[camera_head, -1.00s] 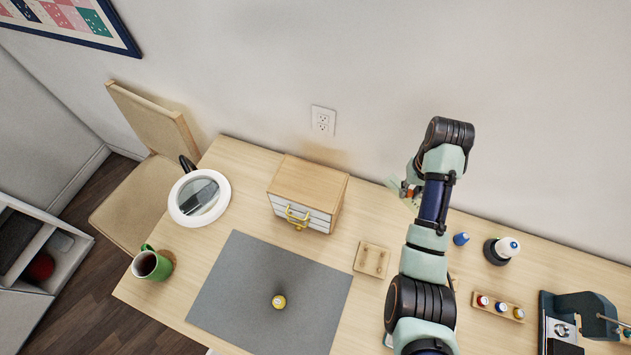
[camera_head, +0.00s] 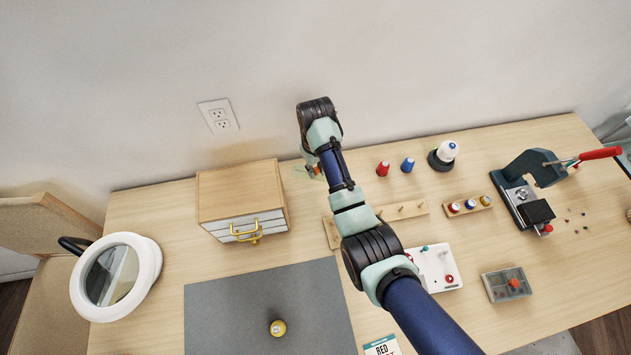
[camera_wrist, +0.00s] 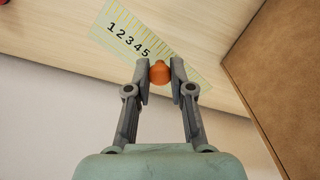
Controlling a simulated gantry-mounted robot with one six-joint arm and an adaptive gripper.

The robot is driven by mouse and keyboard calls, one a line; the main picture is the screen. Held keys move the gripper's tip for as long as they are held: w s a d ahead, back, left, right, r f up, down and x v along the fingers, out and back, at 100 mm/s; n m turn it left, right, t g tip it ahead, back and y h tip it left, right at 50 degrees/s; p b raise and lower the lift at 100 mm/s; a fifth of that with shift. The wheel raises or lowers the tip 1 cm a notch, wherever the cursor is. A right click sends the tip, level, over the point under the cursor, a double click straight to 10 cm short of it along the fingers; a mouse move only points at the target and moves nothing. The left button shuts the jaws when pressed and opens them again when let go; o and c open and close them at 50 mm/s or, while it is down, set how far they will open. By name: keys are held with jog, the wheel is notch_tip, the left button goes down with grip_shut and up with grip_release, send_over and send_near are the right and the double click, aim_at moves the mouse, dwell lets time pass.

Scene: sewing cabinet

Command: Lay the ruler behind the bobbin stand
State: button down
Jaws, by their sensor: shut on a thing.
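The ruler is a clear strip with yellow-green lines and black numbers, and it shows in the wrist view (camera_wrist: 122,32). My gripper (camera_wrist: 160,74) is shut on its orange knob. In the head view my gripper (camera_head: 314,172) is near the wall, just right of the drawer box, and a bit of the ruler (camera_head: 301,169) shows beside it. I cannot tell whether the ruler touches the table. A small wooden stand (camera_head: 482,206) with red, blue and yellow bobbins, apparently the bobbin stand, is to the right. My arm partly hides a long pegged board (camera_head: 411,211).
The drawer box (camera_head: 238,190) stands close left of my gripper; its brown side (camera_wrist: 285,65) fills the wrist view's right. Bare table lies between these and the bobbins.

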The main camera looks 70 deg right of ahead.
aim_at(316, 182)
jog(key=shift+f+b, duration=0.75)
jog(key=shift+f, duration=1.95)
jog(key=shift+f, duration=0.1)
jog(key=c, duration=1)
grip_release()
notch_tip(316, 182, up, 12)
jog(key=p, duration=0.4)
